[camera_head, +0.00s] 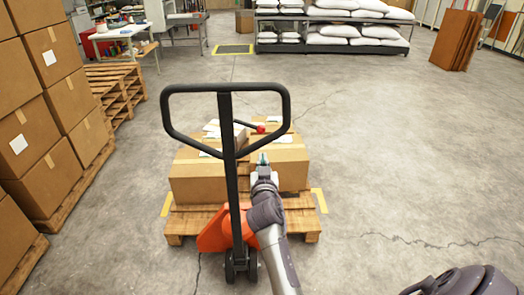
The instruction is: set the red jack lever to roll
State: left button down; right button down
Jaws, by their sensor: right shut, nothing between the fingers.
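The pallet jack's black loop handle (227,87) stands upright on its dark post, with the orange jack body (215,234) low behind it. A thin dark lever sticks out to the right from the post and ends in a small red knob (260,129). The lever slopes slightly down toward the knob. My right gripper (262,158) is shut and empty. It appears just below the red knob, right of the post, with a visible gap in the picture. Its depth relative to the lever is hard to tell. My left gripper is out of view.
Cardboard boxes (199,182) with papers on top sit on a wooden pallet (183,226) behind the post. Stacked boxes (68,97) line the left. The floor to the right (410,150) is clear.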

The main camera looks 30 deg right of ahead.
jog(key=b+x, duration=0.3)
jog(key=x, duration=0.6)
jog(key=shift+w+f, duration=0.2)
jog(key=shift+w, duration=0.1)
jog(key=shift+w+d+r, duration=0.15)
jog(key=shift+d, duration=0.1)
jog(key=shift+w+d+r+b, duration=0.1)
jog(key=shift+w+r+b, duration=0.1)
jog(key=shift+b, duration=0.3)
jog(key=shift+w+d+f+b, duration=0.15)
jog(key=shift+w+f+b, duration=0.1)
jog(key=shift+w, duration=0.1)
jog(key=shift+w+d+f+b, duration=0.15)
jog(key=shift+w+f, duration=0.1)
jog(key=shift+w, duration=0.15)
jog(key=shift+s+a+f+b, duration=0.1)
jog(key=shift+s+f+b, duration=0.2)
jog(key=shift+f+b, duration=0.4)
jog(key=p, duration=0.2)
send_near(261, 144)
jog(key=shift+s+a+f, duration=0.4)
jog(key=shift+s+f, duration=0.05)
jog(key=shift+s, duration=0.2)
jog(key=shift+s+a+f, duration=0.4)
jog(key=shift+s, duration=0.2)
